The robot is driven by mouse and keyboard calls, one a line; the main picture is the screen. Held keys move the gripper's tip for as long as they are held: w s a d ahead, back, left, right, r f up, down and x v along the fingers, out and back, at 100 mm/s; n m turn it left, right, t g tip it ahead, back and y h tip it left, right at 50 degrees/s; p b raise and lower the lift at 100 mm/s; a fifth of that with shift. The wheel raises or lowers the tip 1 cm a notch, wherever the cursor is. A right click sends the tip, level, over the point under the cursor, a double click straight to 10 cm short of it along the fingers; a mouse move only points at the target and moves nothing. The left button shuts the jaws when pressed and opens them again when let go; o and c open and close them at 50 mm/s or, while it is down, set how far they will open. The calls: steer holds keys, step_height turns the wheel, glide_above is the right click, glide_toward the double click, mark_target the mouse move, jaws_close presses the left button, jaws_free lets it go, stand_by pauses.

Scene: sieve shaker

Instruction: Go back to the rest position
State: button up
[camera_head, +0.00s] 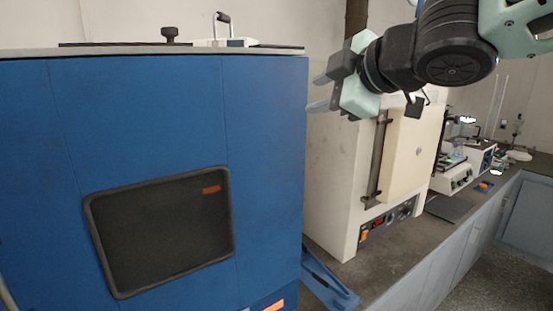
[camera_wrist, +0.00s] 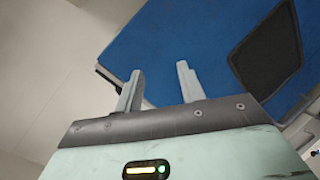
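My gripper (camera_head: 316,92) is in the upper middle of the head view, raised in front of the cream oven and to the right of the big blue cabinet (camera_head: 268,130). Its two fingers point left toward the cabinet's upper right edge. In the wrist view my gripper (camera_wrist: 157,85) shows both fingers apart with nothing between them. The blue cabinet (camera_wrist: 185,40) fills the background there, with its dark window (camera_wrist: 268,52) at the right. I cannot tell the exact gap between fingers and cabinet.
A cream oven (camera_head: 330,180) with a door handle stands right of the cabinet on a dark bench (camera_head: 400,255). A blue part (camera_head: 328,285) lies low between them. Lab instruments (camera_head: 460,170) stand farther along the bench. Open floor (camera_head: 490,270) shows at the lower right.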

steer(key=s+d+f+m+g+h+b, duration=0.1)
steer(key=s+f+m+g+h+b, duration=0.2)
steer(key=f, duration=0.9)
steer(key=s+d+f+m+g+h+b, duration=0.1)
steer(key=s+f+m+g, duration=0.3)
steer(key=s+f, duration=0.7)
steer(key=s+d+f+m+g+h+b, duration=0.2)
steer(key=s+d+f+m+g, duration=0.1)
steer(key=s+f, duration=0.8)
steer(key=shift+s+d+f+m+g+h, duration=0.3)
steer(key=shift+s+d+f+m+g, duration=0.1)
steer(key=shift+s+d+g, duration=0.5)
steer(key=shift+w+a, duration=0.1)
